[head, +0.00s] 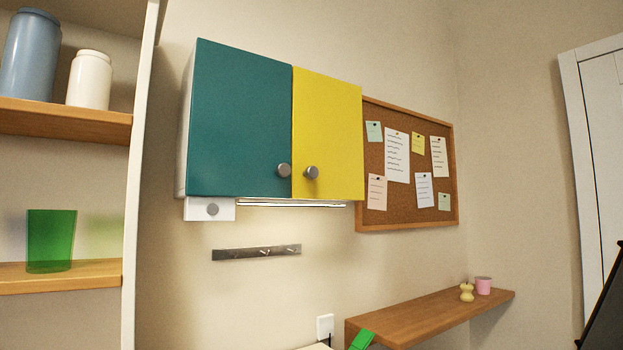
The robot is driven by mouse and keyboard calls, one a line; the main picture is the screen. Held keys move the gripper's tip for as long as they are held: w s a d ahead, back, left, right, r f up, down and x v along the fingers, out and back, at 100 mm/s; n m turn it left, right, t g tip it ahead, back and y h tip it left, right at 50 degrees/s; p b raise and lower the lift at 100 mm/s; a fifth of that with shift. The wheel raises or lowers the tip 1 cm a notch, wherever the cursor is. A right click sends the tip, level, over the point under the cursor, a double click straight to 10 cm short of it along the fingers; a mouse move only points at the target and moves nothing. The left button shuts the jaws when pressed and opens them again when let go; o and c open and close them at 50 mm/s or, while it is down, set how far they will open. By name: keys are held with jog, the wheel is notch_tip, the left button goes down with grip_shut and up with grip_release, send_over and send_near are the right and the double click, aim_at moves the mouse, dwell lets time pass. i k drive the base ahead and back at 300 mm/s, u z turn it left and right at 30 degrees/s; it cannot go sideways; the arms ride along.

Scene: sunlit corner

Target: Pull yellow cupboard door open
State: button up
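The yellow cupboard door (328,130) is the right-hand door of a wall cupboard in the head view. It looks shut, about flush with the teal door (238,120) on its left. Its round grey knob (311,172) sits near its lower left corner. The teal door has a similar knob (284,170) near its lower right corner, and it also looks shut. The inside of the cupboard is hidden. My gripper is not in view, and nothing is seen touching either door.
A cork board (406,216) hangs just right of the cupboard. Below are a hook rail (256,252) and a wooden wall shelf (430,315) with a pink cup (484,285). Shelving (60,119) with jars stands at left. The space before the doors looks clear.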

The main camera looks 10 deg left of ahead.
aim_at(327, 142)
jog(key=u, duration=0.85)
jog(key=k, duration=0.2)
jog(key=u, duration=0.15)
jog(key=i, duration=0.2)
jog(key=z, duration=0.05)
